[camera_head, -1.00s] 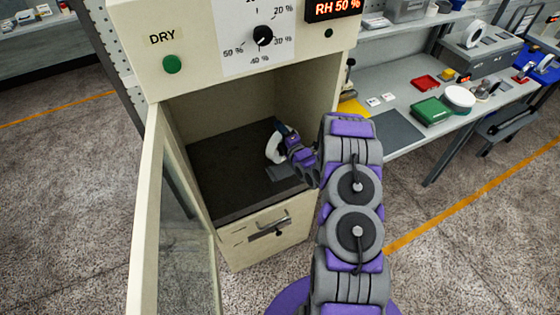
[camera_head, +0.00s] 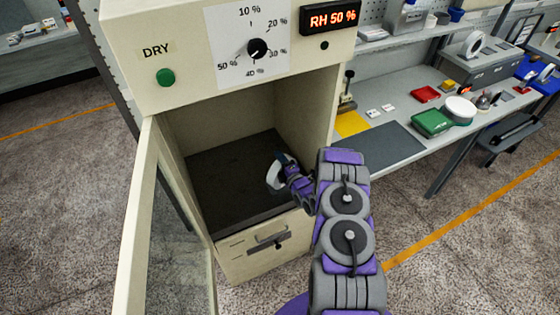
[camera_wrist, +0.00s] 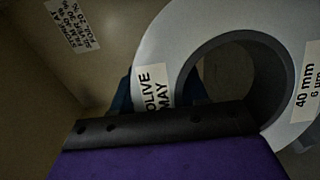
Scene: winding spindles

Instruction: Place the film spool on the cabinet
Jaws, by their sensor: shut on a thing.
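The film spool is a pale ring (camera_head: 273,174) inside the open compartment of the cream cabinet (camera_head: 205,45). My gripper (camera_head: 284,163) reaches in from the right and is shut on the spool's rim. In the wrist view the spool (camera_wrist: 192,38) stands close behind my gripper's dark edge (camera_wrist: 165,125), with labels reading "OLIVE MAY" and "40 mm 6 µm". A blue part shows behind the spool's rim in that view. The spool appears upright, low over the dark compartment floor (camera_head: 225,180). I cannot tell whether it touches the floor.
The cabinet's glass door (camera_head: 150,225) stands open at the left. A closed drawer (camera_head: 262,245) is below the compartment. The compartment floor left of the spool is clear. A workbench (camera_head: 400,165) with a green box (camera_head: 432,123) and other items stands at the right.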

